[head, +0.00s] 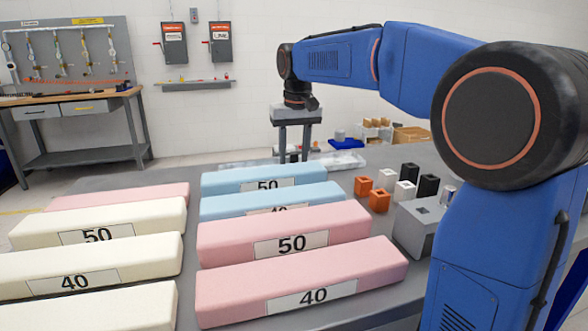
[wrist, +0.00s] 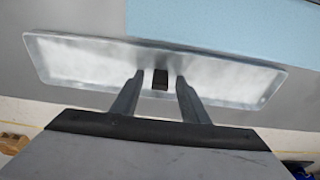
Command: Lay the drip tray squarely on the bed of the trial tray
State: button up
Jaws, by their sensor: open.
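A long, shallow, shiny metal tray (wrist: 215,78) with a raised rim spans the wrist view; I take it as the drip tray. A small dark block (wrist: 160,79) stands at its middle. My gripper (wrist: 159,82) is open, with one finger on each side of the block and a gap on both sides. In the head view my gripper (head: 294,156) is low over the far part of the table, beside the silvery tray (head: 345,161); its fingertips are partly hidden behind the blue foam. I cannot make out a separate trial tray.
Blue foam bars (head: 225,182), pink bars (head: 220,242) and cream bars (head: 30,235) fill the near table (head: 325,178). The wrist view shows blue foam (wrist: 230,35) close beyond the tray. Small orange, white and black blocks (head: 404,190) and a grey holed block (head: 410,235) stand right.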

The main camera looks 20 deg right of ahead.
grip_shut()
notch_tip(320, 180, up, 10)
jog(key=shift+a, duration=0.1)
dwell(0.7)
